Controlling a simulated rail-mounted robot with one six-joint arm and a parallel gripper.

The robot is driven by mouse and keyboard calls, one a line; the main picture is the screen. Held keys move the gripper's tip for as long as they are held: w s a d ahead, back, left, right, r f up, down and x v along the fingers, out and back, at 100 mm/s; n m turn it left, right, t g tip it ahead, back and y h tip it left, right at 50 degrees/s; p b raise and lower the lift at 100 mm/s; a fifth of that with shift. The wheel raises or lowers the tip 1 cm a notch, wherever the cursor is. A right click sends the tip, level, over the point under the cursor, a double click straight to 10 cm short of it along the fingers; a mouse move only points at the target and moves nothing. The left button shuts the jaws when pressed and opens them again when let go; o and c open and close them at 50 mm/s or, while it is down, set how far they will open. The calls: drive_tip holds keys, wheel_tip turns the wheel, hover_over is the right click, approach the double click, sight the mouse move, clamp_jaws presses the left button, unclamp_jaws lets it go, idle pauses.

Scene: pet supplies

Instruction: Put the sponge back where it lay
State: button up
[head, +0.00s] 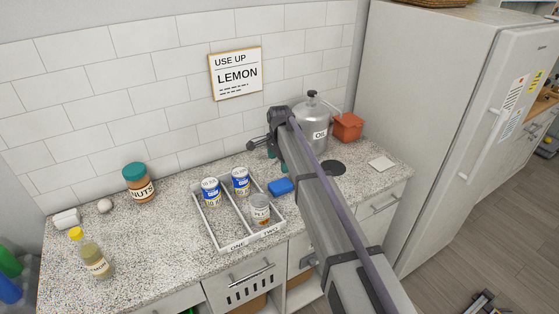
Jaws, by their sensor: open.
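A blue block that looks like the sponge (281,187) lies flat on the speckled counter (150,240). It is just right of the white two-part tray (282,219) and left of my arm. My gripper (262,149) is open, above the back of the counter near the tiled wall. It is behind the sponge in the picture and apart from it. Nothing shows between its fingers, though the arm hides part of that area.
The tray, marked ONE and TWO, holds several cans. A steel oil can (312,125) and an orange-red container (347,126) stand at the back right. A dark disc (333,167) and a white square (382,164) lie right of my arm. A nuts jar (138,184) and bottle (90,255) stand left.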

drive_tip(key=s+d+n, duration=0.3)
drive_tip(key=s+d, duration=0.4)
drive_tip(key=s, duration=0.4)
drive_tip(key=s+d+n, duration=0.4)
drive_tip(key=s+d, duration=0.4)
drive_tip(key=s, duration=0.4)
drive_tip(key=s+d+n, duration=0.4)
drive_tip(key=s+d, duration=0.4)
drive_tip(key=s, duration=0.3)
drive_tip(key=shift+s+f+b, duration=0.15)
drive_tip(key=shift+s+b, duration=0.1)
drive_tip(key=shift+b, duration=0.1)
